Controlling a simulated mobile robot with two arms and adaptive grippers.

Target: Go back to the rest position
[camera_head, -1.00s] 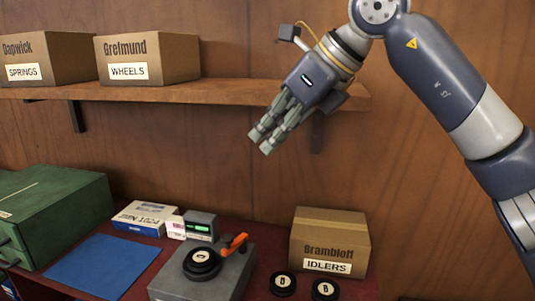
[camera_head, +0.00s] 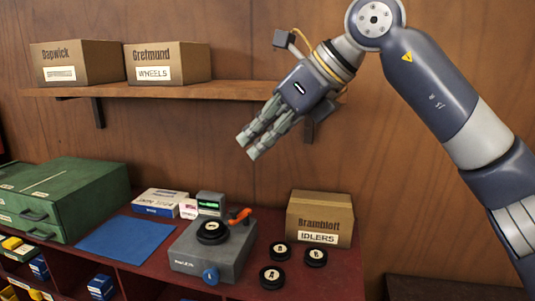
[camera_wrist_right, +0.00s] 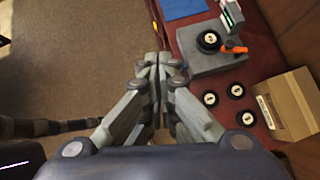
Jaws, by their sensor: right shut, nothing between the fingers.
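In the right wrist view the closed fingers (camera_wrist_right: 161,68) point over the bench edge, with the floor to the left. My right arm (camera_head: 430,90) reaches in from the right side. My left gripper does not show.
A grey device (camera_head: 205,255) with a black wheel and orange lever stands on the red bench (camera_head: 335,280). Several black discs (camera_head: 272,277) lie beside an IDLERS box (camera_head: 318,215). A shelf (camera_head: 170,90) holds two boxes. A green drawer cabinet (camera_head: 70,195) and blue mat (camera_head: 125,238) are left.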

